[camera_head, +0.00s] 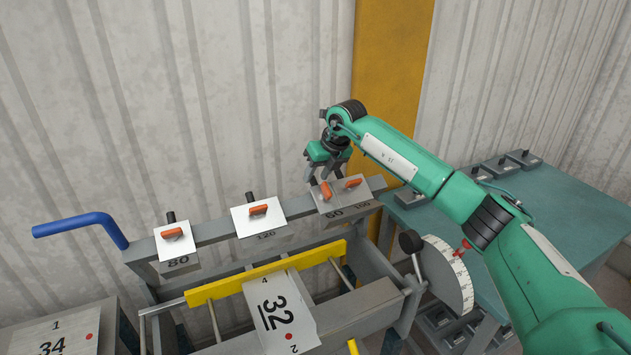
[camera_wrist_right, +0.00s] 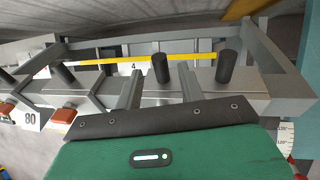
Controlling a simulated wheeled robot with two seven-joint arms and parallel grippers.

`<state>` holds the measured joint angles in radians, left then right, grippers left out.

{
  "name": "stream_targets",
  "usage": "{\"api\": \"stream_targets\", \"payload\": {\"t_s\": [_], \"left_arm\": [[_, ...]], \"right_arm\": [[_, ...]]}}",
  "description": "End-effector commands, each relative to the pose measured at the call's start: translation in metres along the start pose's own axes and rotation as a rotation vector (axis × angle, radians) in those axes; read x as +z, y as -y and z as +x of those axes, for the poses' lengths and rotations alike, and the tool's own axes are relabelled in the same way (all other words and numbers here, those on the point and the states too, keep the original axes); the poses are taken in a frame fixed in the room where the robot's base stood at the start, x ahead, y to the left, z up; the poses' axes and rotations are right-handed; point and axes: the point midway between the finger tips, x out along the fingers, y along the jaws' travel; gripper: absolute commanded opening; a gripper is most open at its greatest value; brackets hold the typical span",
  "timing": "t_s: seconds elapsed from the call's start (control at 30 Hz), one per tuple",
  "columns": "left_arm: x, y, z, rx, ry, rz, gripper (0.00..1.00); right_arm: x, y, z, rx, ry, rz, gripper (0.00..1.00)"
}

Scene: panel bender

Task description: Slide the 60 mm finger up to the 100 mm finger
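The 60 mm finger (camera_head: 323,205) is a grey plate with an orange handle on the machine's beam. The 100 mm finger (camera_head: 358,191) is right beside it on the right; I see no clear gap between their plates. My right gripper (camera_head: 328,173) is at the back of the beam by the 60 mm finger. In the right wrist view its two fingers (camera_wrist_right: 161,92) stand apart, one on each side of a black post (camera_wrist_right: 160,68), with space showing on both sides. Another black post (camera_wrist_right: 227,66) stands to the right. My left gripper is not in view.
The 120 finger (camera_head: 243,224) and the 80 finger (camera_head: 178,248) sit farther left on the beam (camera_head: 215,230). A blue handle (camera_head: 80,224) sticks out at the left end. A yellow bar (camera_head: 230,285) and a white dial (camera_head: 450,275) are in front. A teal table (camera_head: 560,205) stands right.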

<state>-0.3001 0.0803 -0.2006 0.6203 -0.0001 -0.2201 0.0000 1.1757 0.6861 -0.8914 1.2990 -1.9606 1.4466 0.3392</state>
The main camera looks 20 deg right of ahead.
Motion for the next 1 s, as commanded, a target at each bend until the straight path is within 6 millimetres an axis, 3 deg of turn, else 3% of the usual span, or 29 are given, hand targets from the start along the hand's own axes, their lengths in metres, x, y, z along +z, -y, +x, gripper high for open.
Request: {"api": "stream_targets", "payload": {"t_s": [0.2,0.5,0.7,1.0], "left_arm": [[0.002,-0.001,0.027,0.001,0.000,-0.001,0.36],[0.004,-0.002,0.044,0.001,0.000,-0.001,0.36],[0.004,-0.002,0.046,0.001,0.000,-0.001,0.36],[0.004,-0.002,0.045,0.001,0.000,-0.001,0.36]], "right_arm": [[-0.001,0.002,-0.048,-0.003,0.005,0.000,0.40],[0.000,0.001,-0.103,-0.002,0.003,0.001,0.40],[-0.001,0.001,-0.114,-0.001,0.000,0.001,0.40],[0.000,0.001,-0.115,-0.001,0.000,0.001,0.40]]}}
